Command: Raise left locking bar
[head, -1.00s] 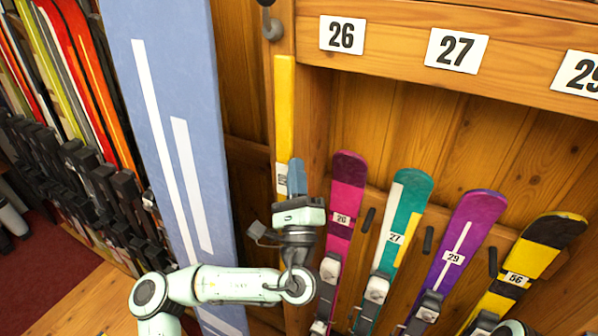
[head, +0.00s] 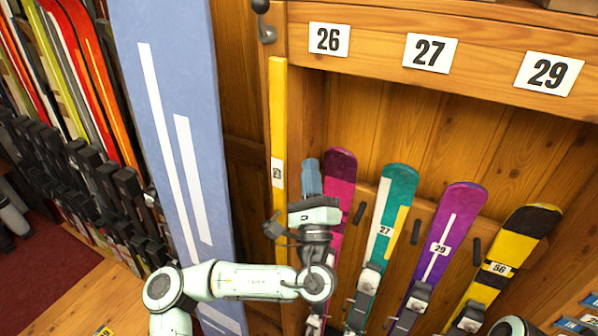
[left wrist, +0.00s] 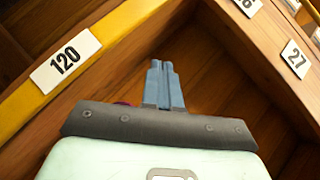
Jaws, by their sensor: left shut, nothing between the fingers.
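A yellow upright bar (head: 278,120) runs down the wooden post at the left of the ski rack. In the left wrist view the yellow strip (left wrist: 25,112) bears a "120" label. I cannot tell whether this is the left locking bar; no other part is clearly one. My left gripper (head: 310,166) has its blue fingers shut and empty, pointing up, just right of the yellow bar and in front of the pink ski (head: 340,170). The left wrist view shows the closed fingertips (left wrist: 162,66) before dark wood. Blue parts at the lower right edge may be my right gripper (head: 577,313), cut off.
Several skis stand in the rack, among them a teal ski (head: 398,190), a purple ski (head: 457,205) and a yellow-black ski (head: 530,230). A large blue panel (head: 180,90) stands left. A hook (head: 266,30) sits on the post top.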

